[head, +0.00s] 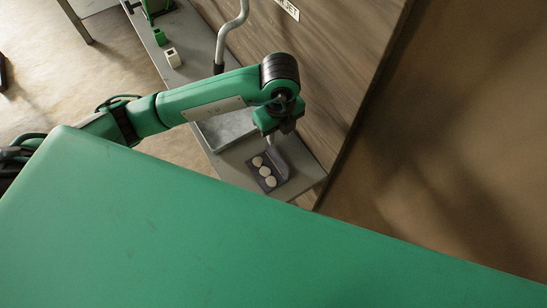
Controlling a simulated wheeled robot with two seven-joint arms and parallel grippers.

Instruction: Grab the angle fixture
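A dark grey angle fixture (279,180) sits near the end of a narrow grey bench. It looks like a flat plate with pale round discs along it and a raised side on the right. My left gripper (284,136) hangs at the end of the green arm, just above the fixture's far end in the picture. Its fingers are small and dark, so whether they are open or touch the fixture cannot be told. My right gripper is out of view.
The bench (237,169) runs along a wood-grain panel (330,60). A grey tray-like plate (227,128) lies beside the fixture, partly under my arm. A curved grey pipe (228,30) rises from the bench. Small white (173,58) and green (160,38) blocks stand farther up.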

